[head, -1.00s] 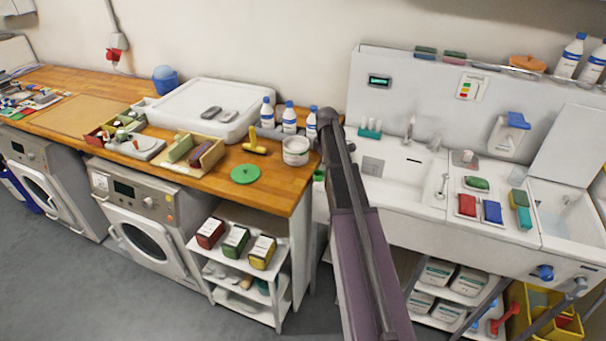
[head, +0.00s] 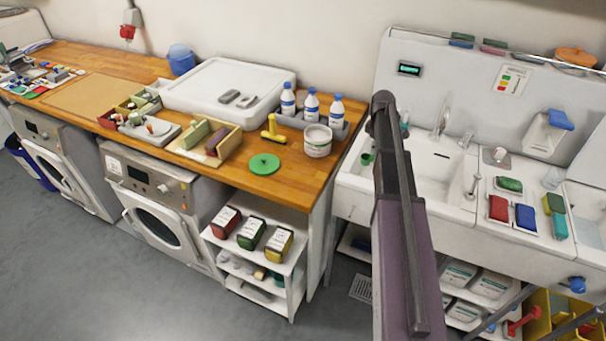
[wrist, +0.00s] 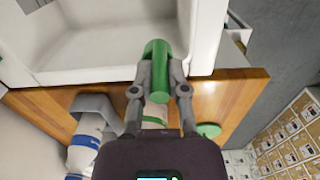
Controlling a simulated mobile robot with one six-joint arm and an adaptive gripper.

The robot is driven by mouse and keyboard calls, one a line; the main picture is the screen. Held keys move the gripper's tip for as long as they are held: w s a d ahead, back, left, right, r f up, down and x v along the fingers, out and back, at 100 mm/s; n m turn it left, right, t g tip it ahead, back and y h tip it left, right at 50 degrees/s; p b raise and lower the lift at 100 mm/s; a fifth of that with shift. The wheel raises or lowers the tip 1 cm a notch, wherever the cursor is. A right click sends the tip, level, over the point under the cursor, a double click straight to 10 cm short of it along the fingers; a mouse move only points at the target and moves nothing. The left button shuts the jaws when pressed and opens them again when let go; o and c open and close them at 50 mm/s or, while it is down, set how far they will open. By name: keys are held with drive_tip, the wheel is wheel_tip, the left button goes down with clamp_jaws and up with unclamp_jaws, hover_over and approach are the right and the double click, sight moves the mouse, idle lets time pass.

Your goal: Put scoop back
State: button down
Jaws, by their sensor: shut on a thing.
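My gripper (wrist: 158,82) is shut on a green scoop (wrist: 156,60) in the wrist view. The scoop is above the gap between the wooden counter and the white sink. In the head view my arm hides the gripper, and only a small green part of the scoop (head: 367,159) shows left of the arm, over the sink's left side. A white tub (head: 317,140) stands uncovered on the counter's right end. A round green lid (head: 264,164) lies on the counter in front of it; it also shows in the wrist view (wrist: 208,130).
Several white bottles with blue caps (head: 311,106) stand behind the tub. A yellow-handled tool (head: 273,128) lies left of it. The white sink (head: 438,160) is to the right, with a tap (head: 443,118). Open trays (head: 205,140) hold brushes further left.

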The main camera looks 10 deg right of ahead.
drive_tip(key=shift+d, duration=0.1)
drive_tip(key=s+a+n, duration=0.1)
drive_tip(key=s+a, duration=0.4)
drive_tip(key=a, duration=0.3)
drive_tip(key=s+a+n, duration=0.1)
drive_tip(key=s+a, duration=0.5)
drive_tip(key=a, duration=0.2)
drive_tip(key=shift+a+r, duration=0.15)
drive_tip(key=shift+a, duration=0.2)
drive_tip(key=shift+w, duration=0.1)
drive_tip(key=w+a, duration=0.2)
drive_tip(key=w, duration=0.4)
drive_tip(key=w+a+f, duration=0.1)
drive_tip(key=w+a, duration=0.2)
drive_tip(key=w, duration=0.4)
drive_tip(key=shift+w+a+f+b, duration=0.15)
drive_tip(key=shift+w+a+b, duration=0.1)
drive_tip(key=shift+b, duration=0.2)
drive_tip(key=shift+w+a+f+b, duration=0.1)
drive_tip(key=shift+w+f+b, duration=0.1)
drive_tip(key=shift+f+b, duration=0.4)
drive_tip(key=shift+w+a+f+b, duration=0.1)
drive_tip(key=shift+w+f+b, duration=0.1)
drive_tip(key=shift+f+b, duration=0.45)
drive_tip(key=shift+w+a+f+b, duration=0.1)
drive_tip(key=shift+w+f+b, duration=0.1)
drive_tip(key=shift+f+b, duration=0.4)
